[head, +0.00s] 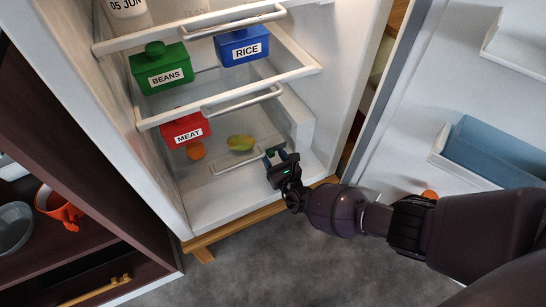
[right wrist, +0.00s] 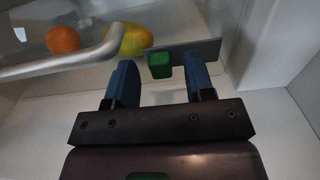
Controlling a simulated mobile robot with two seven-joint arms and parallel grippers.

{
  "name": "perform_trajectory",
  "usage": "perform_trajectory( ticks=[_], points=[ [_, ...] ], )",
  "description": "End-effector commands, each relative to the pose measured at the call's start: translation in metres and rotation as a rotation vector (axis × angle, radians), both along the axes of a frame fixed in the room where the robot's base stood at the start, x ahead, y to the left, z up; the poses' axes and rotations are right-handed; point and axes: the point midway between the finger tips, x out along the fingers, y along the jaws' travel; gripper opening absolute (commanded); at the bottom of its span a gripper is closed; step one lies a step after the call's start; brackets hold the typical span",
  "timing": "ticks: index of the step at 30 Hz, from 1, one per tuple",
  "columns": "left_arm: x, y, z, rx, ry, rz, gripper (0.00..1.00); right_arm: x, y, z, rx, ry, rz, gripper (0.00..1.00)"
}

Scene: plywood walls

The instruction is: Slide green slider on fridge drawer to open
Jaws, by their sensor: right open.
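The green slider (right wrist: 160,66) is a small block on a flat grey plate (right wrist: 195,53) low in the fridge. In the right wrist view it appears between the two blue fingers of my right gripper (right wrist: 163,78), just beyond their tips. I cannot tell whether a finger touches it. My right gripper also shows in the head view (head: 276,156), reaching into the bottom right of the fridge, open. The fridge drawer's metal handle (right wrist: 75,62) is left of the fingers; it also shows in the head view (head: 238,163). My left gripper is not in view.
An orange (head: 196,151) and a yellow-green fruit (head: 240,143) lie behind the handle. Above are a red MEAT box (head: 185,125), green BEANS box (head: 150,62) and blue RICE box (head: 240,38). The open fridge door (head: 440,80) stands at right. Dark shelving (head: 95,200) is at left.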

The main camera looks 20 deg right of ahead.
Motion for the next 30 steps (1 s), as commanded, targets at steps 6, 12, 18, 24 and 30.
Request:
perform_trajectory(
  ticks=[6, 12, 18, 24, 30],
  points=[
    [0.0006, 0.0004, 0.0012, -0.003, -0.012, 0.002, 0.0, 0.0057, 0.0004, 0.0006, 0.001, -0.001, 0.0, 0.49],
    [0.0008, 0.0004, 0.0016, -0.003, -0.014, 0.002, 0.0, 0.0057, 0.0004, 0.0009, 0.002, -0.001, 0.0, 0.46],
    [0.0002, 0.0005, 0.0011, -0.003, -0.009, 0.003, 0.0, 0.0055, 0.0004, 0.0008, 0.002, -0.001, 0.0, 0.15],
    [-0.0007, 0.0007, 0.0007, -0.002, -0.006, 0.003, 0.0, 0.0053, 0.0005, 0.0007, 0.002, -0.001, 0.0, 0.0],
    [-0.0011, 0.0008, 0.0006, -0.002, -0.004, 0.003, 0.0, 0.0053, -0.0063, 0.0004, 0.0, 0.0, 0.0, 0.0]
  ],
)
